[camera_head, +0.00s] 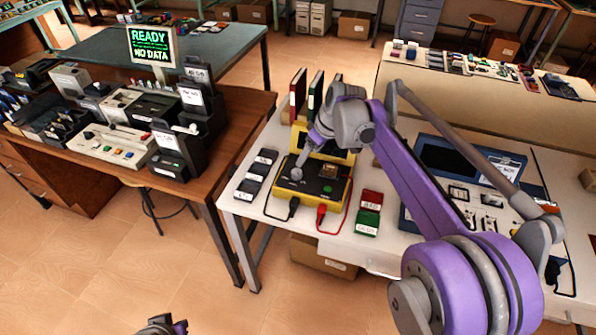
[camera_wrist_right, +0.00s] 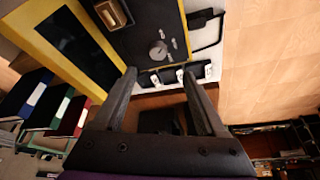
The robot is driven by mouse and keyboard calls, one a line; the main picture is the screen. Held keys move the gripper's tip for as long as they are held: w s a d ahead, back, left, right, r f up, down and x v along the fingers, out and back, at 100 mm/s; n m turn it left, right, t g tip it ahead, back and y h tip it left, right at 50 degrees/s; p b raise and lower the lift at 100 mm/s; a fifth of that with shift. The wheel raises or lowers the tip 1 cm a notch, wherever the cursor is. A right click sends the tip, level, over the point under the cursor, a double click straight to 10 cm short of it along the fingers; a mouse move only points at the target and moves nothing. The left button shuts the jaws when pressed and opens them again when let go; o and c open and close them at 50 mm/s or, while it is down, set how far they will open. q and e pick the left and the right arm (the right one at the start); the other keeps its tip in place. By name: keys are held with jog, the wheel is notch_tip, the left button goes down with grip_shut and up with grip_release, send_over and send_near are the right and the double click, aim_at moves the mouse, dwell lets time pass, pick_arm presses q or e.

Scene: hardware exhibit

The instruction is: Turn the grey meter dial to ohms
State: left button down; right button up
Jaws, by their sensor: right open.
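The yellow and black meter (camera_head: 330,190) stands on the white table, with a raised dark screen at its back. Its small round grey dial (camera_head: 296,174) is on the black front panel, and it also shows in the right wrist view (camera_wrist_right: 158,49). My right gripper (camera_wrist_right: 160,75) is open and empty, its fingers pointing towards the dial and apart from it. In the head view the right gripper is small and partly hidden by my purple arm. The dial's markings are too small to read. Part of my left gripper (camera_head: 165,326) shows at the bottom edge.
Black and red leads (camera_head: 322,214) hang at the meter's front. Black labelled blocks (camera_head: 258,176) stand left of it, a red block (camera_head: 371,200) and a green block (camera_head: 367,222) right. Upright binders (camera_head: 298,95) stand behind. A blue case (camera_head: 450,155) lies further right.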

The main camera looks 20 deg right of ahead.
aim_at(297, 172)
jog(key=x, duration=1.1)
jog(key=shift+w, duration=0.4)
jog(key=shift+b, duration=0.3)
grip_shut()
